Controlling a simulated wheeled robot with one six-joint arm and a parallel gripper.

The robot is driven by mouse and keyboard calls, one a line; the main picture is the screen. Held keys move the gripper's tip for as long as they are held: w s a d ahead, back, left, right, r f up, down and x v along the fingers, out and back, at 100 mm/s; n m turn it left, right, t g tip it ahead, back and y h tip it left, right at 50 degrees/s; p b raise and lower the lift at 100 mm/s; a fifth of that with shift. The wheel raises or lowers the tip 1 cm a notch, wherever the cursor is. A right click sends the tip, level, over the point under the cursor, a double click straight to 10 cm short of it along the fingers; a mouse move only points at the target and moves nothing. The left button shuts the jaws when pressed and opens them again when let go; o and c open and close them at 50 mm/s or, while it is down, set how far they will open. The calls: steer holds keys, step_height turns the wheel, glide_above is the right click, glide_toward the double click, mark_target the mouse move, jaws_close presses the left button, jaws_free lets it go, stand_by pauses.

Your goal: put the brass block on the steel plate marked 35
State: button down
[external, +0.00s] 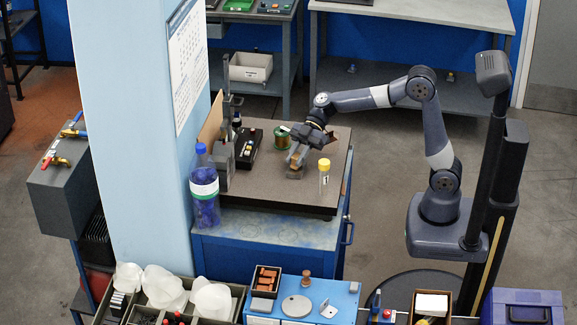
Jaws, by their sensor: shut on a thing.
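My gripper (297,156) points down over the dark bench top and is shut on a small brownish block, which looks like the brass block (296,161). A small grey piece (294,174) shows right under the block. It may be a steel plate, but no number on it can be read. I cannot tell whether the block touches it or hangs just above it. The fingers hide part of the block.
A yellow-capped vial (324,178) stands close to the right of my gripper. A green coil (282,138) is close behind left. The front right bench top (300,198) is clear.

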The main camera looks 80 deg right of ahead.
steer(key=shift+f, duration=0.15)
steer(key=c, duration=1.3)
jaws_free()
steer(key=shift+o, duration=0.2)
steer(key=shift+r, duration=0.2)
steer(key=b+v, duration=0.2)
steer(key=v, duration=1)
steer(key=shift+o, duration=0.5)
steer(key=shift+d, duration=0.1)
